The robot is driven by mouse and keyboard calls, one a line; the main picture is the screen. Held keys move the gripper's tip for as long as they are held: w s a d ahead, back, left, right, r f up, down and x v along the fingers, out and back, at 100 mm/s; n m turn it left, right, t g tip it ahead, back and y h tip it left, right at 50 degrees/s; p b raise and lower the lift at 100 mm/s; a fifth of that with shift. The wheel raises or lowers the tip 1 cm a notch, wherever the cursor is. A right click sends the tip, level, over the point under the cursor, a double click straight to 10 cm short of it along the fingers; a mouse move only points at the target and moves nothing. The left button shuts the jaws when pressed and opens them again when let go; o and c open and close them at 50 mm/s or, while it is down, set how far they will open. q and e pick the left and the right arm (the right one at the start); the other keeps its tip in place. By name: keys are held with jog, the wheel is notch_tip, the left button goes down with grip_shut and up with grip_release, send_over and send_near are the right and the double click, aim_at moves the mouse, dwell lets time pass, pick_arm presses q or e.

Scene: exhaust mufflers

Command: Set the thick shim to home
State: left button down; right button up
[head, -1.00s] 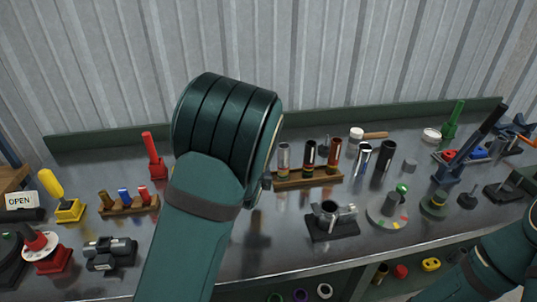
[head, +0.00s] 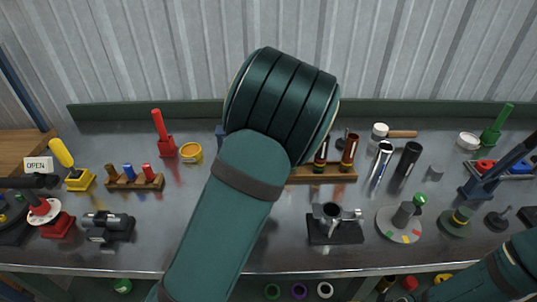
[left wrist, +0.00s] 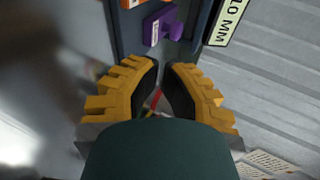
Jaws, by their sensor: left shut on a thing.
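My left arm covers the middle of the head view, and its gripper is hidden there behind the wrist. In the left wrist view my left gripper (left wrist: 166,72) has yellow ribbed fingers with dark pads, close together. A small red sliver shows between them; I cannot tell whether it is held or lies beyond. Just past the fingertips a purple block (left wrist: 161,25) sits at a dark blue rack (left wrist: 200,30), apart from the fingers as far as I can see. An orange piece (left wrist: 130,3) is beside it. I cannot identify the thick shim. My right gripper is out of view.
A label reading MM (left wrist: 228,20) is at the rack's side. The bench front is mostly clear.

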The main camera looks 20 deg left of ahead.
pick_arm(q)
jog(key=x, duration=0.2)
jog(key=b+x, duration=0.1)
jog(key=x, duration=0.4)
jog(key=shift+w+r, duration=0.2)
jog(key=shift+w, duration=0.2)
jog(key=shift+w+a, duration=0.25)
jog(key=shift+w, duration=0.35)
jog(key=shift+w+a+b, duration=0.1)
jog(key=shift+w+b, duration=0.15)
jog(key=shift+b, duration=0.05)
jog(key=shift+w+a+r, duration=0.1)
jog(key=shift+w, duration=0.15)
jog(key=shift+w+r, duration=0.1)
jog(key=shift+r, duration=0.05)
jog(key=shift+a, duration=0.1)
